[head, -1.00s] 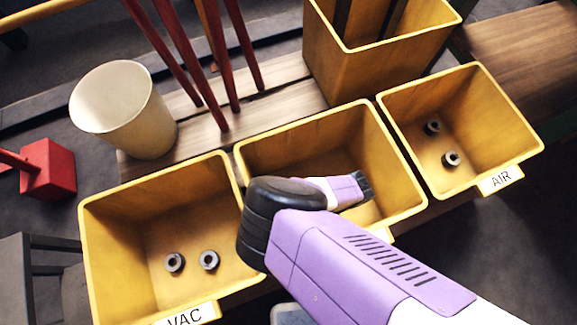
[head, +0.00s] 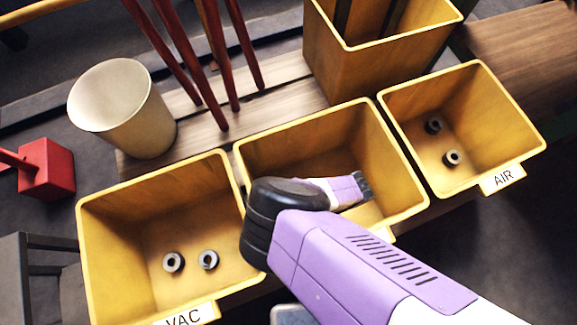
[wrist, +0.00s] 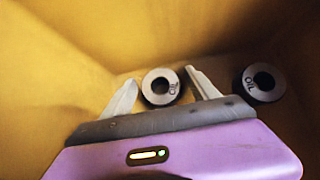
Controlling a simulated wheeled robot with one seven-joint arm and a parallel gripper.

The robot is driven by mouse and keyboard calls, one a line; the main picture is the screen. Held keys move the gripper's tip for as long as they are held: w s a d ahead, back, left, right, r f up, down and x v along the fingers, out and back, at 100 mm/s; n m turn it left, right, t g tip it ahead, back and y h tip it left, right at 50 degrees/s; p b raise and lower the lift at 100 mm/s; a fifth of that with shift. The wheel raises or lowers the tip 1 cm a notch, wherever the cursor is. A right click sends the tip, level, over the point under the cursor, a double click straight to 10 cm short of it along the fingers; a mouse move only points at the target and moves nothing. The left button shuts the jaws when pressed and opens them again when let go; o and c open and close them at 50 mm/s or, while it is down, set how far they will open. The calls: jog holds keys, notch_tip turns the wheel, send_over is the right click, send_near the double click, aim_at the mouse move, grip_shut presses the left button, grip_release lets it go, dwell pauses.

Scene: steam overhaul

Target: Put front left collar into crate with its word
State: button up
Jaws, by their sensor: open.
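My gripper (head: 364,185) reaches down into the middle yellow crate (head: 290,140). In the wrist view my gripper (wrist: 162,76) is open, with one pale finger on each side of a grey ring collar (wrist: 149,91). That collar has a dark hole and a small dark word, partly unreadable. I cannot tell whether the fingers touch it. A second grey collar (wrist: 264,97), marked OIL, lies to the right, outside the fingers. My arm hides the middle crate's label and its collars in the head view.
The left crate (head: 150,182), labelled VAC, holds two collars. The right crate (head: 512,125), labelled AIR, also holds two. A taller yellow bin (head: 350,75), a cream bucket (head: 140,120) and red rods (head: 214,60) stand behind.

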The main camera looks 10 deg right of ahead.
jog(key=shift+d+r, duration=0.15)
jog(key=shift+r, duration=0.3)
jog(key=p+v, duration=0.5)
jog(key=v, duration=0.6)
jog(key=shift+w+d+p, duration=0.15)
jog(key=shift+d+p, duration=0.1)
jog(key=shift+p, duration=0.1)
